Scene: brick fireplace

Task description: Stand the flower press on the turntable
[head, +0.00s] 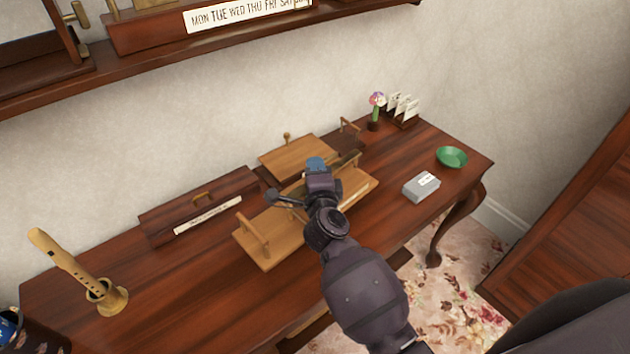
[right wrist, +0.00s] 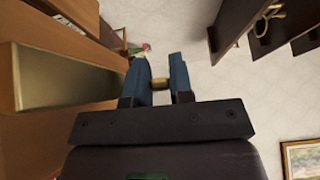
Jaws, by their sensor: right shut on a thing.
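My right gripper (head: 316,164) is above the back-middle of the desk, its blue fingertips pointing away from me. In the right wrist view its fingers (right wrist: 165,80) are shut on a small tan, rounded piece (right wrist: 158,84). The gripper hides most of the held thing in the head view. A light wooden board (head: 293,154) with a knob shows just behind the fingertips. A long light wooden piece with upright handles (head: 265,256) lies under and beside my wrist. I cannot tell for certain which is the flower press or the turntable. My left gripper is not in view.
A dark labelled box (head: 165,222) and a recorder in a stand (head: 110,300) are left on the desk. A grey box (head: 421,187), green bowl (head: 452,156), flower vase (head: 375,112) and card holder (head: 405,122) are right. The desk's front left is clear; a shelf (head: 150,65) hangs above.

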